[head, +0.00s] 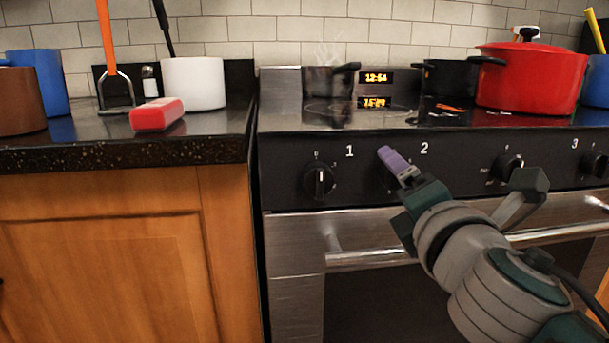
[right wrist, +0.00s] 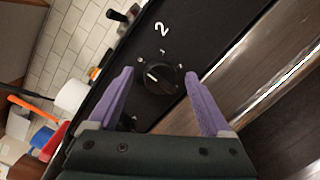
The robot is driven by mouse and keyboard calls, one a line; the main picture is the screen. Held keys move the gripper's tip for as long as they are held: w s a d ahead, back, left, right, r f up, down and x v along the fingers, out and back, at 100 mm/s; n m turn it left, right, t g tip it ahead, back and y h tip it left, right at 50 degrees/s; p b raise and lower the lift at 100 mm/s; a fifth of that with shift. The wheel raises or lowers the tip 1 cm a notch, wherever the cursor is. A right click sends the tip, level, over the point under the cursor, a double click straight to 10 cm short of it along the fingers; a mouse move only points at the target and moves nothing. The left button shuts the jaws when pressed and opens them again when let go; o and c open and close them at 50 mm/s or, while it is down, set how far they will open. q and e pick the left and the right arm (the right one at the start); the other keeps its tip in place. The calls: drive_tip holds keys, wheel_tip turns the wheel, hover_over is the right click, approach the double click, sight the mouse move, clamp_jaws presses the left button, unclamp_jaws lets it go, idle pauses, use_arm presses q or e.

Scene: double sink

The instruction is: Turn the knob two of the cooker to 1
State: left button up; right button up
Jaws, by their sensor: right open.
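The cooker's black front panel (head: 300,160) carries round black knobs under white numbers. Knob two shows in the right wrist view (right wrist: 165,80) beside the white "2", with a short white pointer line on its face; in the head view my gripper mostly hides it. My right gripper (head: 394,163) has purple fingers and is open in front of knob two. In the right wrist view its fingertips (right wrist: 158,74) lie one on each side of the knob, with visible gaps to it. Whether they reach the knob's depth is unclear. My left gripper is in neither view.
Knob one (head: 319,181) is to the left and another knob (head: 508,167) to the right. The oven handle (head: 370,257) runs below the panel. A red pot (head: 532,78) and dark pots stand on the hob. A wooden cabinet (head: 110,250) adjoins at left.

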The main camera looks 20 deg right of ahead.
drive_tip(key=shift+c, duration=0.8)
clamp_jaws()
drive_tip(key=shift+m, duration=0.3)
drive_tip(key=m+p, duration=0.1)
drive_tip(key=m, duration=0.4)
drive_tip(key=m+g+y+p, duration=0.1)
drive_tip(key=m+p, duration=0.1)
drive_tip(key=m, duration=0.3)
drive_tip(key=shift+r+p, duration=0.1)
drive_tip(key=shift+p, duration=0.2)
drive_tip(key=shift+m, duration=0.4)
